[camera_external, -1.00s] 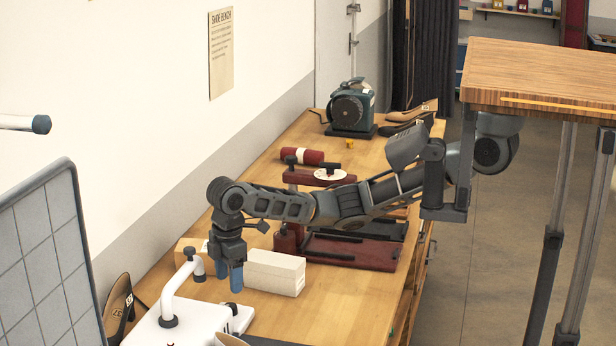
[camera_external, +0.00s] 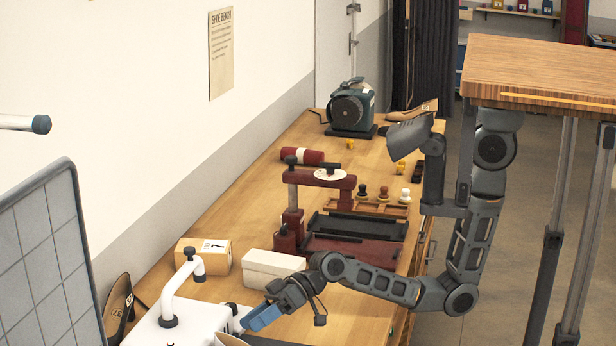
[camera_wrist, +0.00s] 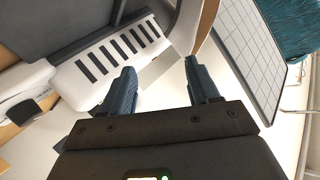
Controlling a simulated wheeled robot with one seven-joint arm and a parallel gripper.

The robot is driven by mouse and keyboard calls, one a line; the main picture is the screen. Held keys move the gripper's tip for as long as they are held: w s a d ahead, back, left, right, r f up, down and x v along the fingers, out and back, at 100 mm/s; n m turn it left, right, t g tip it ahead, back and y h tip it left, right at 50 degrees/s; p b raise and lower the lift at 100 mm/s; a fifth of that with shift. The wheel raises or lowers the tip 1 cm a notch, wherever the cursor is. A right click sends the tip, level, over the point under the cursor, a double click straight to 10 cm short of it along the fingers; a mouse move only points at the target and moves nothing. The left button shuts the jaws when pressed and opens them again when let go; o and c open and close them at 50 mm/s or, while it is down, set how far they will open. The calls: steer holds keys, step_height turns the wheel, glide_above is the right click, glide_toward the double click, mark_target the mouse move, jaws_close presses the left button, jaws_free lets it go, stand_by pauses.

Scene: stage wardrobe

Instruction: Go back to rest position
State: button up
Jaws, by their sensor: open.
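My gripper (camera_external: 262,318) is low over the front of the wooden bench in the external view, at the right side of the white machine (camera_external: 165,333). My arm is bent, with its elbow beyond the bench's right edge. In the wrist view my gripper (camera_wrist: 162,88) has its two blue fingers apart with nothing held between them. The white slotted machine part (camera_wrist: 112,50) lies beyond the fingers in that view. I cannot tell whether the fingers touch the machine.
A white box (camera_external: 272,268) stands close behind my gripper, with a cardboard box (camera_external: 204,262) to its left. A dark red press (camera_external: 291,222) and trays stand farther back. A grid panel (camera_external: 45,262) is at left. A wooden tabletop (camera_external: 540,75) stands above my arm's right side.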

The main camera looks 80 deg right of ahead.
steer(key=s+d+f+m+t+h, duration=0.1)
steer(key=s+d, duration=0.1)
steer(key=d, duration=0.1)
steer(key=s+d+f+m+t+h, duration=0.1)
steer(key=s+d, duration=0.1)
steer(key=d, duration=0.1)
steer(key=s+d+f+m+t, duration=0.2)
steer(key=s+d, duration=0.1)
steer(key=d, duration=0.1)
steer(key=shift+h, duration=0.4)
steer(key=s+d+h, duration=0.1)
steer(key=s+d, duration=0.1)
steer(key=d, duration=0.1)
steer(key=s+d+m+t+h, duration=0.1)
steer(key=s+d, duration=0.2)
steer(key=s+d+f+m+t+h, duration=0.1)
steer(key=s+d, duration=0.2)
steer(key=shift+d+h, duration=0.35)
steer(key=shift+h, duration=0.05)
steer(key=s+d+r+h, duration=0.1)
steer(key=s+d+h, duration=0.1)
steer(key=s+d, duration=0.5)
steer(key=s+d+r+n+h+b, duration=0.1)
steer(key=s+d, duration=0.5)
steer(key=s, duration=0.6)
steer(key=shift+d+r+n+h, duration=0.3)
steer(key=shift+d+r+h, duration=0.1)
steer(key=shift+r+h, duration=0.35)
